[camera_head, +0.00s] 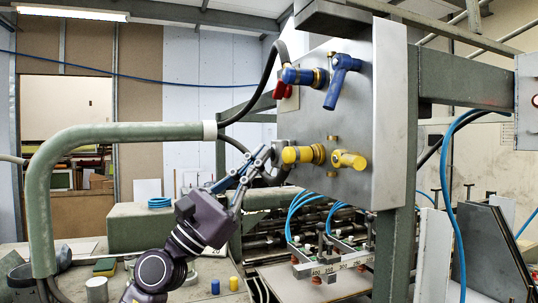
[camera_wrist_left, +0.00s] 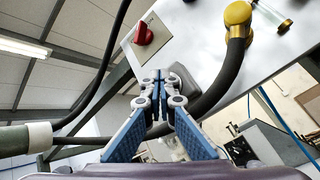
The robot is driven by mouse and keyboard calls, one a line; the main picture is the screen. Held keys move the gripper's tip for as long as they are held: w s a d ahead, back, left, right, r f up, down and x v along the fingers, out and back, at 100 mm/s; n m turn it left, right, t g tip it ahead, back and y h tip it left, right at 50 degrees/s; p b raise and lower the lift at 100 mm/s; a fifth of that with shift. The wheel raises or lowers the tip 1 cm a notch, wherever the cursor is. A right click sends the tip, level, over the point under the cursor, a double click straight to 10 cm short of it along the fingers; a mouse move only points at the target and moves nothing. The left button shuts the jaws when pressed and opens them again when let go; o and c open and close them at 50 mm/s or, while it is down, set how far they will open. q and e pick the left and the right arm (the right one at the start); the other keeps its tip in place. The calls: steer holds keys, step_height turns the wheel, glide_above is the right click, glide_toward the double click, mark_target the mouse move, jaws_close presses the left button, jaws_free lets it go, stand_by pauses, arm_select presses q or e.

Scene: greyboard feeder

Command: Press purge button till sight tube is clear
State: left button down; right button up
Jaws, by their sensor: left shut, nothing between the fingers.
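My left gripper (camera_head: 265,156) is shut and empty, its tips close to the left edge of the grey metal panel (camera_head: 371,120). In the left wrist view the fingertips (camera_wrist_left: 157,80) meet in front of a rounded grey part (camera_wrist_left: 184,79) at the panel edge. I cannot tell whether they touch it, or whether it is the purge button; no button face shows. A clear tube (camera_wrist_left: 270,13) with a yellowish end, probably the sight tube, lies beside a yellow fitting (camera_wrist_left: 238,17). Its contents are too small to judge. My right gripper is out of view.
A red knob (camera_wrist_left: 144,34) sits on the panel near the fingertips. Blue (camera_head: 341,75) and yellow (camera_head: 348,160) valves stick out of the panel face. A black hose (camera_wrist_left: 224,84) passes close behind the gripper. A green pipe (camera_head: 113,133) runs at left.

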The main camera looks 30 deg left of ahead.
arm_select(q)
steer(key=shift+s+a+b, duration=0.4)
steer(key=shift+s+a, duration=0.1)
steer(key=shift+s, duration=0.1)
steer(key=shift+f, duration=0.1)
steer(key=s+a+b, duration=0.2)
steer(key=s+a, duration=0.1)
steer(key=shift+s+a+b, duration=0.1)
steer(key=shift+s+b, duration=0.2)
steer(key=shift+s, duration=0.1)
stand_by(0.9)
